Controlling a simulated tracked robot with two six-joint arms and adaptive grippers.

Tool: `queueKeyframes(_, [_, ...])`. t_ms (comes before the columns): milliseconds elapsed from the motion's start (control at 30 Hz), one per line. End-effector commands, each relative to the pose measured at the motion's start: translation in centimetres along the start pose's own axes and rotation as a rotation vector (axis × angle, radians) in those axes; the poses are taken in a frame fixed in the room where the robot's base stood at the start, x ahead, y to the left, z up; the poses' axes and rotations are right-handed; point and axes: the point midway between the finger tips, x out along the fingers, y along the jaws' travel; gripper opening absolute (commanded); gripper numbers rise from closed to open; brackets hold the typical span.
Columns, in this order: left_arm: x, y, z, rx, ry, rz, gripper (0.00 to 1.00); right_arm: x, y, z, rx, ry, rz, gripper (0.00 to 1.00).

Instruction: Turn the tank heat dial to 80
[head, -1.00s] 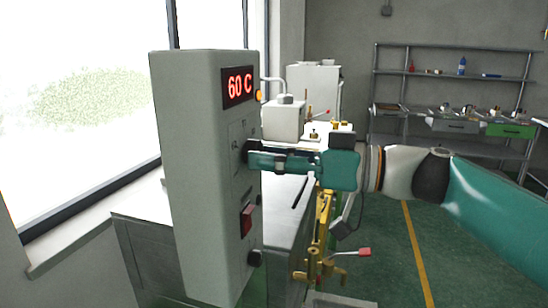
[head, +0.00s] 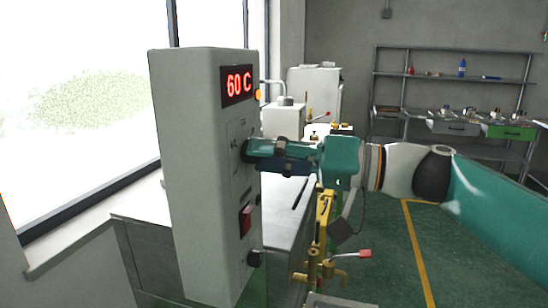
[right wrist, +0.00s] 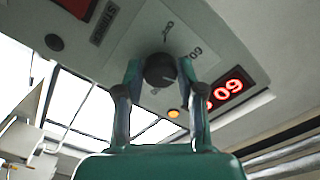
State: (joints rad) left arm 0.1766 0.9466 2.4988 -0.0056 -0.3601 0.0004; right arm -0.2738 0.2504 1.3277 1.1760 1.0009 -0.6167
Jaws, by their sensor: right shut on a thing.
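The tank heat dial (right wrist: 160,70) is a round dark knob on a light plate on the grey control box (head: 200,180). My right gripper (head: 250,149) reaches it from the right in the head view, and its fingertips hide most of the dial there. In the right wrist view the gripper's two green fingers (right wrist: 161,74) stand on either side of the dial, shut on it. My left gripper is out of view.
An orange lamp (head: 257,95) sits beside the display. A red switch (head: 245,220) and a black knob (head: 254,258) are lower on the box. Brass-coloured machine parts (head: 323,230) stand below my right gripper. Shelves (head: 455,95) are far behind.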

Motion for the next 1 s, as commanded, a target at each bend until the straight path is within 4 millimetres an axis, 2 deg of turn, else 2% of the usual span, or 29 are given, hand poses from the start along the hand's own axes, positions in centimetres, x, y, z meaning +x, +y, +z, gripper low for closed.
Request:
queueKeyframes(567, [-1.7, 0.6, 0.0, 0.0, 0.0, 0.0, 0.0, -0.1, -0.6, -0.5, 0.549, 0.011, -0.004, 0.04])
queueKeyframes(1000, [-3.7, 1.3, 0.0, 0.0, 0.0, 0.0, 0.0, -0.2, -0.6, -0.7, 0.968, 0.011, -0.003, 0.04])
